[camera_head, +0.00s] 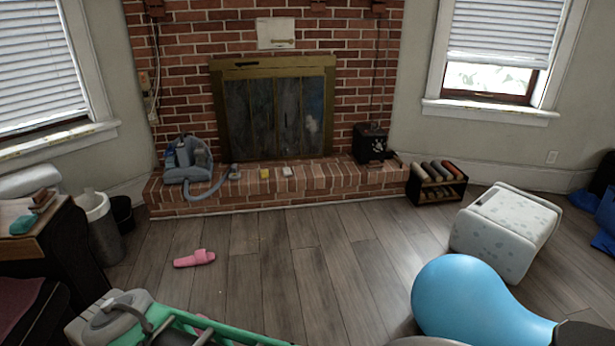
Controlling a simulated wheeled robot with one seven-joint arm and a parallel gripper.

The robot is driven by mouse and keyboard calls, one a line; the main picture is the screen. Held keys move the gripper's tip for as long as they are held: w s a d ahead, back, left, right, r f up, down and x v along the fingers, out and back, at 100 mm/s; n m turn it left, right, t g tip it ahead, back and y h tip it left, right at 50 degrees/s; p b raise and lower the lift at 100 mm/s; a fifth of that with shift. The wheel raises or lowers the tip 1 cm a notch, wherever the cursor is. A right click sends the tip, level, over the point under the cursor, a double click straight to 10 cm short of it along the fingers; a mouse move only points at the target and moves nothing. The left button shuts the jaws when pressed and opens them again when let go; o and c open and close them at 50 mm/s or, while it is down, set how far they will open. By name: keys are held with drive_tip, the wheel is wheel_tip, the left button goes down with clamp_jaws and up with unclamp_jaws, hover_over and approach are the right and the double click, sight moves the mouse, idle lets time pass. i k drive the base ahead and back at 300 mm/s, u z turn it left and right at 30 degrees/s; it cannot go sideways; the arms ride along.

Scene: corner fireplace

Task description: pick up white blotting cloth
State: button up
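A small white item (287,171) lies on top of the brick hearth (335,178), in front of the fireplace doors. It may be the white blotting cloth, but it is too small to tell for sure. A yellow block (264,173) lies to its left, and a small grey item lies further left. My gripper is not in view.
A grey-blue machine with a hose (187,160) and a black box (370,143) stand on the hearth. A pink slipper (194,258), green-framed item (190,325), blue rounded object (465,300), white patterned pouf (506,232) and small rack (436,184) occupy the floor. The middle floor is clear.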

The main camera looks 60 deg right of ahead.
sight(287, 172)
drive_tip(key=z, duration=1.95)
